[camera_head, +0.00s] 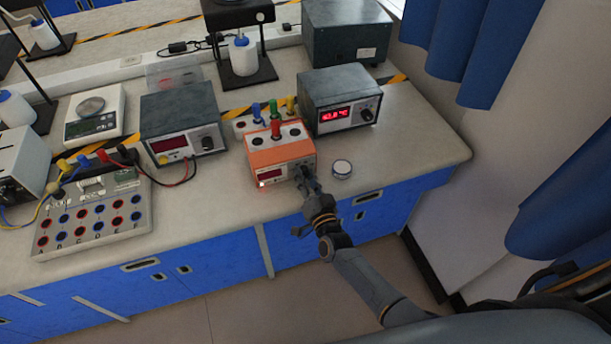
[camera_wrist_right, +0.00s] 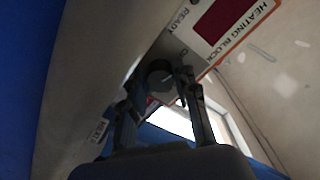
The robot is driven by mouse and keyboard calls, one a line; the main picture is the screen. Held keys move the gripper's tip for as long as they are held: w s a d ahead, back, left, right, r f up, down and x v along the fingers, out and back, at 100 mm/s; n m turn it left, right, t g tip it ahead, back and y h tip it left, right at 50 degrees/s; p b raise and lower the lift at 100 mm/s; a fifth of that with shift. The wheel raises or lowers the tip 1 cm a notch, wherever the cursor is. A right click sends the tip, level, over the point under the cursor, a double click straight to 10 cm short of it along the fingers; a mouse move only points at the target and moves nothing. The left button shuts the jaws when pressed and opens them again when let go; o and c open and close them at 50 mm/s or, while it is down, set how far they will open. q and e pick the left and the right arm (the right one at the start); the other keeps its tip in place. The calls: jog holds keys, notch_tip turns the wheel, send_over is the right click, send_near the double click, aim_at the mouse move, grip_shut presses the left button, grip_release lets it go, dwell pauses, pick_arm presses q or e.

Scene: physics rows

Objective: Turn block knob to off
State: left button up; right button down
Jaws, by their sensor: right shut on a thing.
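The heating block (camera_head: 282,156) is an orange box with a white front panel, a small red display and a lit lamp, near the front edge of the bench. Its knob is mostly hidden by my right gripper (camera_head: 304,174) in the head view. In the right wrist view the dark round knob (camera_wrist_right: 160,78) sits between the fingers of my right gripper (camera_wrist_right: 160,92), which is shut on it. The block's front panel (camera_wrist_right: 222,28) with the words "HEATING BLOCK" and "READY" shows there too. The knob's pointer cannot be made out. My left gripper is not in view.
A grey box with a red display (camera_head: 340,98) stands behind and right of the block. A grey power supply (camera_head: 183,122) and a socket board (camera_head: 92,218) stand left. Bench space at right is clear.

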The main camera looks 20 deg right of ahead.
jog(key=shift+f+n, duration=0.1)
jog(key=shift+n, duration=0.2)
dwell(0.4)
jog(key=c, duration=1)
grip_release()
jog(key=s, duration=1.2)
jog(key=shift+d, duration=0.2)
